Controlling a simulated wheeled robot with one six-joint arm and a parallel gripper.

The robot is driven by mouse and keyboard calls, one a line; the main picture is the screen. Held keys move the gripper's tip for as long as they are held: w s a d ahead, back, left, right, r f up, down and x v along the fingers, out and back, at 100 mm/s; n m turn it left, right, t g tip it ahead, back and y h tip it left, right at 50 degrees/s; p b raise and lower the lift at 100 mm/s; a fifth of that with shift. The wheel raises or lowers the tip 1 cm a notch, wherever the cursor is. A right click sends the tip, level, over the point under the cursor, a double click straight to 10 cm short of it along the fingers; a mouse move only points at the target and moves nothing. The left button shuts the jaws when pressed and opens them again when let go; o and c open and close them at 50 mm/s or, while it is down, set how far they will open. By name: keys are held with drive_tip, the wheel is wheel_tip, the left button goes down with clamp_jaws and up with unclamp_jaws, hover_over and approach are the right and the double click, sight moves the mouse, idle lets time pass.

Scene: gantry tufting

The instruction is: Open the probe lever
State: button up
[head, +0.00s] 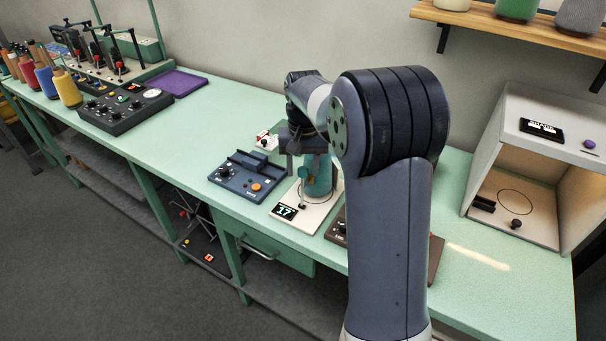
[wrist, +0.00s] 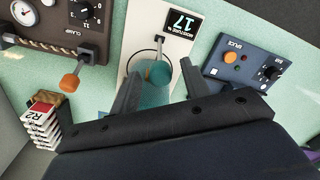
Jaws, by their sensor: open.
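The moisture meter stands on the bench with a cream base (head: 290,222) and a display reading 17 (head: 284,212). Its teal cylinder (head: 320,178) rises from the base, partly hidden by my arm. A thin dark lever with a small knob (head: 302,207) shows at the front of the base. In the wrist view, the thin dark lever (wrist: 159,46) stands just beyond the teal cylinder (wrist: 156,75). My gripper (wrist: 160,70) is open, with one finger on each side of the teal cylinder. It holds nothing; whether a finger touches the cylinder is unclear.
A blue splice box (head: 247,178) sits close to the meter. A brown box with a dial and orange lever (wrist: 70,80) lies on the other side, mostly hidden by my arm. A labelled stack (wrist: 42,122) is near the gripper. A pale open-fronted booth (head: 535,160) stands at right.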

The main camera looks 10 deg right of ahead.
drive_tip(key=shift+f, duration=1.75)
clamp_jaws()
